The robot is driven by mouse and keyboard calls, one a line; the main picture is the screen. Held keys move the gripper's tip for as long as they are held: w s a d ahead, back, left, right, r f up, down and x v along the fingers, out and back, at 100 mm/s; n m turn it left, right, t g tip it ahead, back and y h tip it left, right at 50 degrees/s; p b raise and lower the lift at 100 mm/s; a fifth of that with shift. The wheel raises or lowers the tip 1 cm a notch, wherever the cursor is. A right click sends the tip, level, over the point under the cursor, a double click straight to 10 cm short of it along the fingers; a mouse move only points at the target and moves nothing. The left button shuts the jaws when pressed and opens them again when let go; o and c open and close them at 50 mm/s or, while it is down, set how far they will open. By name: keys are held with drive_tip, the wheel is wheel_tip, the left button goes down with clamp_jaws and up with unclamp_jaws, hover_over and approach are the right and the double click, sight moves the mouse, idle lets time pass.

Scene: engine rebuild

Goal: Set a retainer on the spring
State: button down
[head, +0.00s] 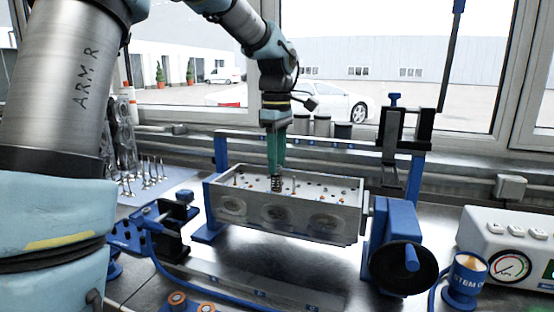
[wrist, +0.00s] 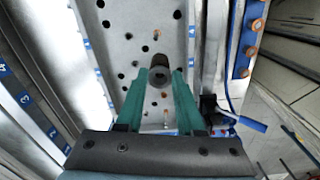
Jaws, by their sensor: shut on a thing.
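The cylinder head (head: 290,220) is a grey metal block held in a blue stand, its top face dotted with holes. It also fills the upper middle of the wrist view (wrist: 130,52). A dark coil spring (head: 277,185) stands upright on its top face. My gripper (head: 276,172) points straight down above the spring, its green fingers shut on a small dark round piece, which looks like the retainer (wrist: 160,76). The piece sits between the fingertips in line with the spring. I cannot tell whether it touches the spring, which is mostly hidden below it in the wrist view.
A blue clamp with a black handwheel (head: 402,268) stands at the right of the head. Several valves (head: 150,172) stand on a pale mat at the left. A white gauge box (head: 512,252) and a blue cup (head: 464,282) are at the right.

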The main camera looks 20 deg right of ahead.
drive_tip(key=shift+f, duration=0.3)
drive_tip(key=shift+c, duration=2.2)
unclamp_jaws()
drive_tip(key=shift+r, duration=0.1)
